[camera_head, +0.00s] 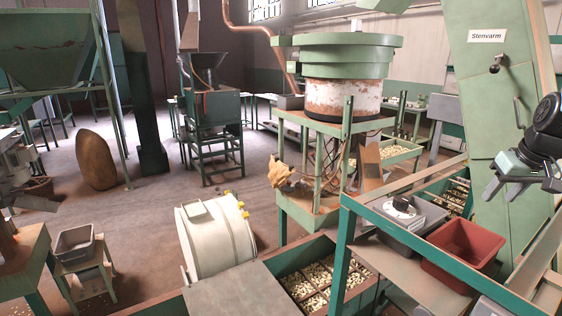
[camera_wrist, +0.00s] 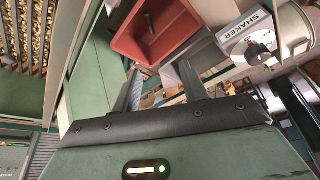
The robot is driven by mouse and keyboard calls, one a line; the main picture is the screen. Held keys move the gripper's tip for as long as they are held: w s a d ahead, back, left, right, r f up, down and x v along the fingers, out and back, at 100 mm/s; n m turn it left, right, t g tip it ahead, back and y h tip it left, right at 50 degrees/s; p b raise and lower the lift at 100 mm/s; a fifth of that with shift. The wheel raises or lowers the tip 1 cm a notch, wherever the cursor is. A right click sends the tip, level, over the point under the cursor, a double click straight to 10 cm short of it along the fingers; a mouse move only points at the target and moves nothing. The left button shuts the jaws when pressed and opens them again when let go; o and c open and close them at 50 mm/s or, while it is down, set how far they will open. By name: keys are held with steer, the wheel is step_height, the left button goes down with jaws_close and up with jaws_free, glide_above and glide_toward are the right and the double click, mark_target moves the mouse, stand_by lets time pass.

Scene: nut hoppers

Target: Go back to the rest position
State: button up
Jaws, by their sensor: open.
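My gripper (camera_head: 506,190) is at the right side of the head view, raised in front of the tall green "Stenvarm" housing and above the red bin. In the wrist view its two grey fingers (camera_wrist: 160,90) are spread apart with nothing between them. The red bin (camera_head: 464,250) sits on the green-framed stand below and to the left of my gripper.
The tall green housing (camera_head: 490,90) is close behind my arm. Compartments of nuts (camera_head: 300,287) lie below. Open floor (camera_head: 150,220) is at the left.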

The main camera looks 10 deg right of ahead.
steer(key=s+a+f+n+g+y+b, duration=0.1)
steer(key=a+f+n+b, duration=0.15)
steer(key=a, duration=1.25)
steer(key=s+a+f+n+g+y+b, duration=0.1)
steer(key=s+a+f+n, duration=0.2)
steer(key=a, duration=1.1)
steer(key=s+a+f+n+g+b, duration=0.1)
steer(key=s+a+f+n+b, duration=0.1)
steer(key=s+a, duration=0.5)
steer(key=s+a+f+n+g+b, duration=0.1)
steer(key=s+a+f+n, duration=0.2)
steer(key=s+a+f, duration=0.2)
steer(key=s+a, duration=0.3)
steer(key=s, duration=0.3)
steer(key=shift+s+a+b, duration=0.3)
steer(key=shift+s+b, duration=0.05)
steer(key=shift+c, duration=0.8)
steer(key=shift+d, duration=0.1)
